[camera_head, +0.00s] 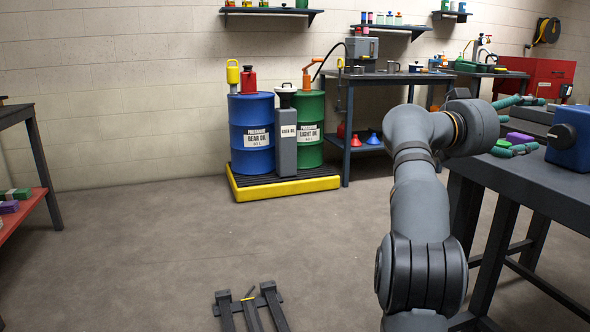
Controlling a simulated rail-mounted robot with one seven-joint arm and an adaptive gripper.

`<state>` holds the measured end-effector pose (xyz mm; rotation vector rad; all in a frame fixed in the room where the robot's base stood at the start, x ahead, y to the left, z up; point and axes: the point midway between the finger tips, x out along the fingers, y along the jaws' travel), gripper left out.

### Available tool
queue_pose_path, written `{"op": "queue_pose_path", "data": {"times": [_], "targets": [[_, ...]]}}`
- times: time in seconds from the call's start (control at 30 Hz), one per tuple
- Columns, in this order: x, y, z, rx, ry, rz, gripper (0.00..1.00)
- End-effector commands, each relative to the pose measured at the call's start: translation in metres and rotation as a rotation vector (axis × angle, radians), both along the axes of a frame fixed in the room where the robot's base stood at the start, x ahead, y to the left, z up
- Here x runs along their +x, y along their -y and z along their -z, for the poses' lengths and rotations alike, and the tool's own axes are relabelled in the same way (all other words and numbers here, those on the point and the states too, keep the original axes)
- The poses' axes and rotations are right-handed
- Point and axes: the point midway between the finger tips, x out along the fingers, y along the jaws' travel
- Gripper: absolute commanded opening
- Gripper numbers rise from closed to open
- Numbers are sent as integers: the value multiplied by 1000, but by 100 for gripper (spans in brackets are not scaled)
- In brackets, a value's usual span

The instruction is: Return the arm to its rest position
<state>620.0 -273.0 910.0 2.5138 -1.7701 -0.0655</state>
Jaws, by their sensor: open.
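My arm (420,205) rises from the bottom edge at the right of centre. It bends at an upper joint, and a dark rounded link (474,128) points right, towards the workbench. My gripper does not show; it is hidden behind the arm or outside the view. No held object is visible.
The dark workbench (560,192) stands close at right, with a blue motor-like unit (570,140) and green-and-grey parts on it. Blue (251,135) and green (310,125) oil drums stand on a yellow-edged pallet (285,190). A shelf unit (40,170) is left; mid-floor is clear.

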Motion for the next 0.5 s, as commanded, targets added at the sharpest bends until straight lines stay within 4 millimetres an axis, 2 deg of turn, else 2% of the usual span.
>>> {"op": "queue_pose_path", "data": {"times": [0.03, 0.2, 0.5], "targets": [[-2, 3, 13, -1, 0, 7, 65], [-5, 9, 25, 0, 0, 17, 65], [-6, 11, 28, 0, -1, 21, 65]]}}
